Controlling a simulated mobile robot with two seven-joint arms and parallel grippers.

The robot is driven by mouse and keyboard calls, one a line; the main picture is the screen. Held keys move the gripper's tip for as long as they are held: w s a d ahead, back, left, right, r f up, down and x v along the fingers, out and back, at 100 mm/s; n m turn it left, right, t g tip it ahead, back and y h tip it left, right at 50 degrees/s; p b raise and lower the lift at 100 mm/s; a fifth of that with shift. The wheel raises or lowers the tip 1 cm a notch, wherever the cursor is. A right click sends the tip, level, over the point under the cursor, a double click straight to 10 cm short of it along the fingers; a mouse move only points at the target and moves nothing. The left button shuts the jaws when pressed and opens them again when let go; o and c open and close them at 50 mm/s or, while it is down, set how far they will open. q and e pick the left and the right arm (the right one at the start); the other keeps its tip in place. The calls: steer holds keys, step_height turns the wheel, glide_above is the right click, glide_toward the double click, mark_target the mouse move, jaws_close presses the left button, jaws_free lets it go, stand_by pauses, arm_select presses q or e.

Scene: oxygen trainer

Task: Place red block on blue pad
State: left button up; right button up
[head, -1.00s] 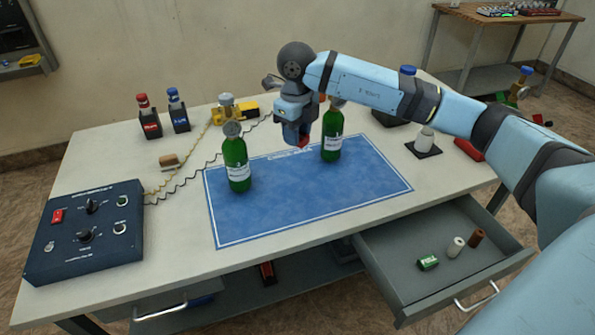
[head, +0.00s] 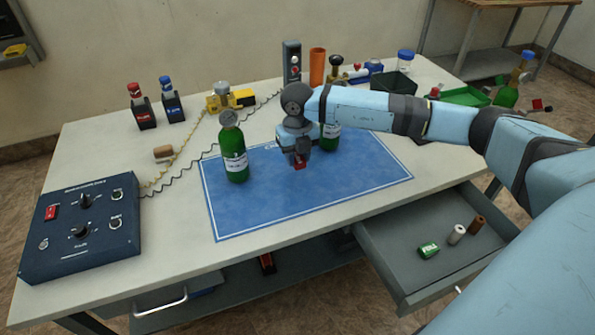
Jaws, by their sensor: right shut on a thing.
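The blue pad (head: 310,198) with a white border lies flat on the table. My right gripper (head: 298,163) points down over the pad's back half, between two green bottles. It is shut on the red block (head: 299,164), of which only a small part shows below the fingers. I cannot tell whether the block touches the pad or hangs just above it. My left gripper is not in view.
One green bottle (head: 234,150) stands on the pad's left back part. Another green bottle (head: 330,133) stands close right of my gripper, partly hidden. A blue control box (head: 80,227) sits at left. An open drawer (head: 400,262) juts out front right. The pad's front half is clear.

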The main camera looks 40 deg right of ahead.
mark_target(297, 179)
steer(key=shift+f, duration=2.85)
steer(key=shift+f, duration=0.1)
steer(key=o, duration=0.9)
step_height(297, 179, up, 12)
steer(key=shift+r, duration=0.2)
steer(key=shift+f, duration=0.1)
